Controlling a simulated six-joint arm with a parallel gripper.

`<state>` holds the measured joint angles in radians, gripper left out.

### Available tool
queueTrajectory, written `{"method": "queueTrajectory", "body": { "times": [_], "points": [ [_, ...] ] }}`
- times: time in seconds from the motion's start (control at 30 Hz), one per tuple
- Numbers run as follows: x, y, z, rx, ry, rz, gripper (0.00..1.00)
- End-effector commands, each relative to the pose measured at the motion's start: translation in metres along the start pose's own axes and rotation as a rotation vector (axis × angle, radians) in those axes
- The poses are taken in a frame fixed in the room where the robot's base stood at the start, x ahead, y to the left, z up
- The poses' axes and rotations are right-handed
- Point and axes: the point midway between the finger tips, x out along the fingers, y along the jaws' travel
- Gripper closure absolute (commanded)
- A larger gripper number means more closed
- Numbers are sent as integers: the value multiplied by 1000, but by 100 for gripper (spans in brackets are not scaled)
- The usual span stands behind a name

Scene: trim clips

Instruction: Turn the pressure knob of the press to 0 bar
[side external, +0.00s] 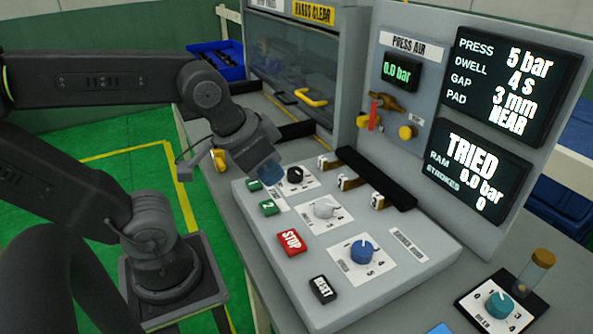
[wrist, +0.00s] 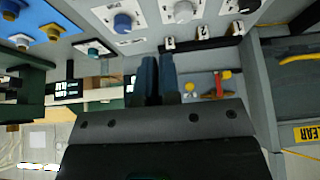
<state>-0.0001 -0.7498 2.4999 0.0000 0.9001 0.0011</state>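The press's control panel (side external: 400,290) carries a black knob (side external: 296,174), a grey knob (side external: 326,207) and a blue knob (side external: 362,252), in a row on white scale plates. Their labels are too small to read, so I cannot tell which is pressure. The upper display (side external: 508,75) reads PRESS 5 bar. My gripper (side external: 270,173) hangs over the panel's far left, just left of the black knob in the picture, apparently not touching it. In the wrist view its two fingers (wrist: 157,78) are close together with nothing between them. The blue (wrist: 122,22) and grey (wrist: 183,11) knobs show beyond them.
Green buttons (side external: 269,208), a red STOP button (side external: 291,242) and a black RESET button (side external: 322,289) line the panel's left side. Numbered switches (side external: 352,183) stand behind the knobs. A separate teal knob (side external: 499,304) sits at right. The lower display (side external: 474,175) reads TRIED.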

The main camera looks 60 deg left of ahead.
Motion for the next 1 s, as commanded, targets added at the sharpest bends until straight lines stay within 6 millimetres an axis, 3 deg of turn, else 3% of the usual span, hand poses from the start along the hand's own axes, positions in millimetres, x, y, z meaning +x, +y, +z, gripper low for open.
{"method": "queueTrajectory", "body": {
  "times": [0.13, 0.27, 0.5, 0.67, 0.8, 1.0],
  "points": [
    [2, -6, -10, 59, -29, -13, 82],
    [9, -25, -34, 230, -108, -28, 69],
    [39, -89, -85, 662, -303, 40, 46],
    [64, -138, -104, 921, -391, 151, 31],
    [81, -169, -110, 1078, -423, 240, 31],
    [92, -186, -110, 1170, -432, 296, 31]
  ]
}}
